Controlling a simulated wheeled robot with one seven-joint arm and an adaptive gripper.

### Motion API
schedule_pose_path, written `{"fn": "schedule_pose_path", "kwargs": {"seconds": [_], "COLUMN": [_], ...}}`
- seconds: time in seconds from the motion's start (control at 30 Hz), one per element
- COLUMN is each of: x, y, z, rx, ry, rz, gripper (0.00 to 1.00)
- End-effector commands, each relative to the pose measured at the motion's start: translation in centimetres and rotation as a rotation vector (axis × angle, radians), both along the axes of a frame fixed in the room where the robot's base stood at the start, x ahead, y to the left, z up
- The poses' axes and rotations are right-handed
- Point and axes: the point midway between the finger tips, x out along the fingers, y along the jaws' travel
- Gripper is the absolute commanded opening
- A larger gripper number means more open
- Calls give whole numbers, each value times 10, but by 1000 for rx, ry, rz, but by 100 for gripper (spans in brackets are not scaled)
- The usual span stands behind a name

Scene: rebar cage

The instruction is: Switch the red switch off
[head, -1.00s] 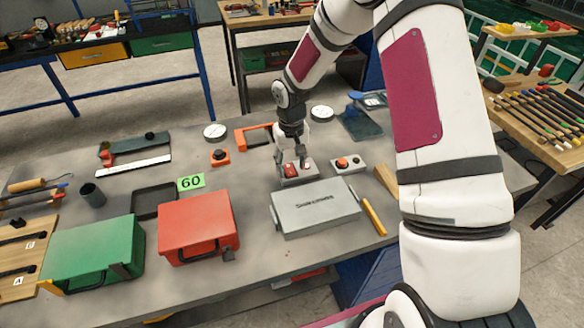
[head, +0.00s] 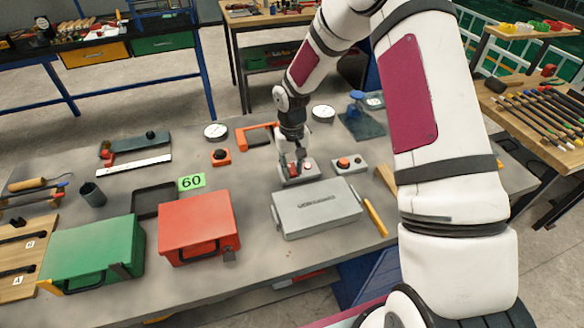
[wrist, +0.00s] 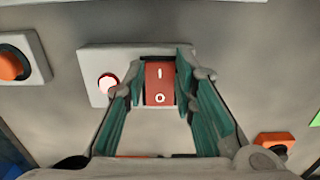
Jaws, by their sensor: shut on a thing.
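The red switch (wrist: 159,84) is a rocker marked I and O, set in a light grey box (wrist: 95,62) in the wrist view. My gripper (head: 296,163) is down at this box in the head view. Its two green-padded fingers (wrist: 161,72) stand one on each side of the switch, shut on it. A round lamp (wrist: 108,84) with a bright white centre and red rim sits beside the switch on the same box. In the head view my fingers cover most of the switch.
A grey box with an orange-red button (head: 344,163) stands just right. A grey case (head: 316,207) lies in front. An orange button box (head: 221,156) and an orange clamp-like frame (head: 258,134) are to the left and behind. Red (head: 198,226) and green (head: 92,252) cases stand front left.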

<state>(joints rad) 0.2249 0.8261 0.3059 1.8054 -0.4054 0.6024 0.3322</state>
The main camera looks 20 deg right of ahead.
Motion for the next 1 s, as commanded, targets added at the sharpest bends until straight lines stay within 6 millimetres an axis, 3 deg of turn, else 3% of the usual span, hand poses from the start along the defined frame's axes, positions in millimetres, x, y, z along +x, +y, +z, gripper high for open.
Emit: {"fn": "schedule_pose_path", "kwargs": {"seconds": [0.4, 0.83, 0.87, 0.9, 0.93, 1.0], "x": [9, 7, 7, 7, 7, 7], "y": [-1, -1, -1, -1, -1, 0], "z": [-1, 3, 3, 3, 3, 3], "rx": [-1, 1, 1, 1, 1, 2], "ry": [202, 230, 229, 229, 229, 229], "rz": [-2, -1, -1, -1, -1, -1], "gripper": [0, 0, 27, 36, 43, 45]}}
